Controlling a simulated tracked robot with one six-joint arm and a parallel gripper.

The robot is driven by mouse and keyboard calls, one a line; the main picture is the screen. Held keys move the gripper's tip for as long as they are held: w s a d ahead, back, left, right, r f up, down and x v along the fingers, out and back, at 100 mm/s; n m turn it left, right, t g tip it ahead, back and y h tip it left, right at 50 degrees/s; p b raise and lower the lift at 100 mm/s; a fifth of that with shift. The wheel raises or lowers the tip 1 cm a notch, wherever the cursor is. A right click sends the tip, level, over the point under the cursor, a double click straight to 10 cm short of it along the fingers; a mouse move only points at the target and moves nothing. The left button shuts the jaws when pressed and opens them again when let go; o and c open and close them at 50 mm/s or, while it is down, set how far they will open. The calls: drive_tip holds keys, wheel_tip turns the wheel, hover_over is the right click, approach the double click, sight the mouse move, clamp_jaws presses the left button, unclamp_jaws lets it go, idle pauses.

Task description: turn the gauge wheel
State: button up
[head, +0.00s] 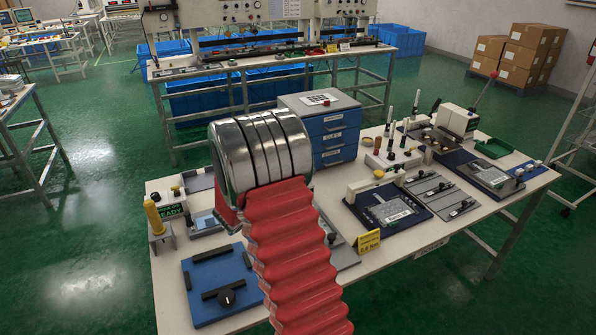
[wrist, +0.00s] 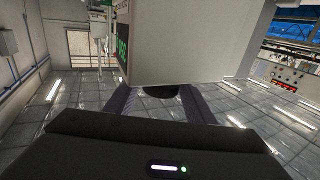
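In the wrist view a pale box (wrist: 185,40) with a green display (wrist: 123,45) is close in front of my gripper (wrist: 158,86). The fingers stand apart. A dark rounded part (wrist: 160,91) shows between them at the box's lower edge; it may be the gauge wheel, but I cannot tell for sure. Contact with the fingers cannot be made out. In the head view my red arm hides the gripper.
The bench (head: 440,222) also holds a blue drawer cabinet (head: 333,138), a yellow post (head: 154,217) at the left edge, a yellow sign (head: 368,242), and dark blue fixtures (head: 415,222) to the right.

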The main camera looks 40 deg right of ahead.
drive_tip(key=shift+o, duration=1.1)
drive_tip(key=s+a, duration=0.2)
drive_tip(key=a, duration=1.1)
drive_tip(key=shift+a, duration=0.35)
drive_tip(key=shift+f, duration=0.1)
